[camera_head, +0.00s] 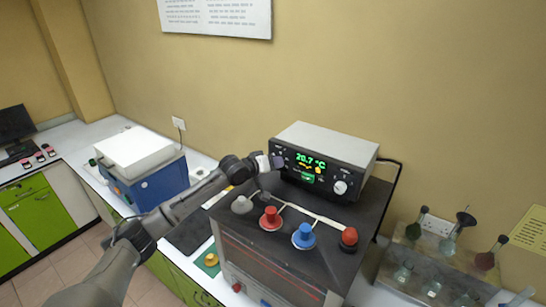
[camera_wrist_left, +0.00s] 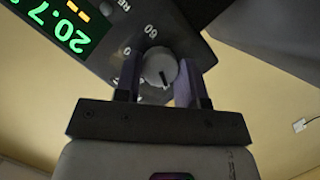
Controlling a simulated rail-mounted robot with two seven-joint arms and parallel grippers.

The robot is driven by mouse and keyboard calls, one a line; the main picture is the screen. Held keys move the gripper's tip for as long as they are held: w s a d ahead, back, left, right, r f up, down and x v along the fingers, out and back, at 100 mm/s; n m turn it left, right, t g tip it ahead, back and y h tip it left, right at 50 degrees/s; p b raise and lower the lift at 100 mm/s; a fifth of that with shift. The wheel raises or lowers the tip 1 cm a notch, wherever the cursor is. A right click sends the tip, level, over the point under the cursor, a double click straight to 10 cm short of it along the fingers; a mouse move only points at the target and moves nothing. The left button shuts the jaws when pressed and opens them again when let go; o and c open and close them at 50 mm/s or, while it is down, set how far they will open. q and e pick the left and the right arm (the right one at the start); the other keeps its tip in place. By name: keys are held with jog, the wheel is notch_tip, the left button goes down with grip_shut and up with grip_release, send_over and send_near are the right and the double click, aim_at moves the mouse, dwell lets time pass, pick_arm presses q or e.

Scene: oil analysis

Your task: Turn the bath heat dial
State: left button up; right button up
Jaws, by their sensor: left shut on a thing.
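The heating bath controller (camera_head: 325,150) is a grey-topped box with a black front and a green display (camera_head: 310,160) reading 20.7 °C. My left gripper (camera_head: 277,162) reaches its front panel at the left of the display. In the left wrist view, a round grey dial (camera_wrist_left: 160,67) with a dark pointer mark sits between the two purple fingers of the left gripper (camera_wrist_left: 160,82), which is shut on it. Printed numbers, among them 60, show beside the dial. In the head view the gripper hides this dial. My right gripper is not in view.
Another light knob (camera_head: 340,187) is at the panel's right. The dark bath top (camera_head: 330,222) below carries a red cap (camera_head: 270,220), a blue cap (camera_head: 303,237) and others. A blue-and-white instrument (camera_head: 150,170) stands left. Flasks (camera_head: 465,222) stand in a rack at right.

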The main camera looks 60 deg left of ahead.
pick_arm(q)
jog(key=m+y, duration=0.3)
jog(key=m, duration=0.3)
jog(key=m+g+y, duration=0.1)
jog(key=m+y, duration=0.2)
jog(key=m, duration=0.3)
jog(key=d+m+y, duration=0.1)
jog(key=m+y, duration=0.3)
jog(key=m, duration=0.2)
jog(key=shift+w+f+g+b, duration=0.2)
jog(key=shift+f+g+b, duration=0.1)
jog(key=shift+g+b, duration=0.1)
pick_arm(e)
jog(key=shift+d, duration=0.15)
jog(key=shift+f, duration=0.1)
pick_arm(q)
jog(key=shift+m, duration=0.3)
dwell(0.4)
